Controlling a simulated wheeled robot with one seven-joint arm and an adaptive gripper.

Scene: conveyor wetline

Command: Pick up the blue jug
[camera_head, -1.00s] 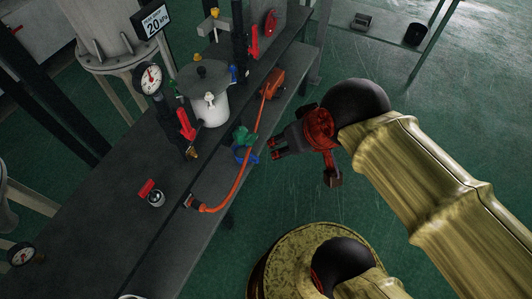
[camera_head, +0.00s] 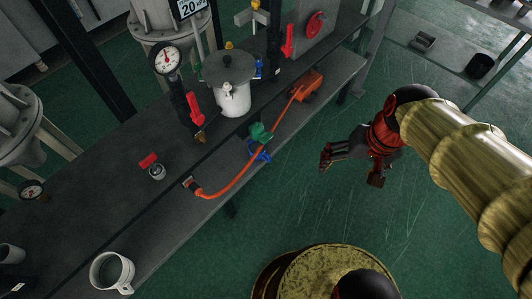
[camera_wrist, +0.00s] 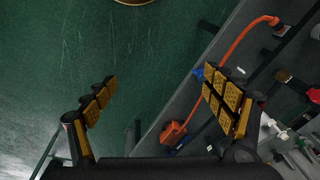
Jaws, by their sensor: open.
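No thing that I can clearly tell as a blue jug shows. A pale grey jug-like cup with a handle (camera_head: 112,272) stands on the bench at the lower left of the head view. A small blue piece (camera_head: 260,152) sits under a green part (camera_head: 258,132) near the bench's front edge; I cannot tell what it is. My gripper (camera_head: 350,168) is over the floor, to the right of the bench edge. In the wrist view, my gripper (camera_wrist: 160,88) has its two yellow-padded fingers wide apart with nothing between them.
A dark bench (camera_head: 120,150) carries a gauge (camera_head: 166,60), a lidded white pot (camera_head: 234,100) and red-handled valves. An orange hose (camera_head: 238,180) runs along its front edge. A low shelf (camera_head: 440,55) stands at the upper right. The green floor between is clear.

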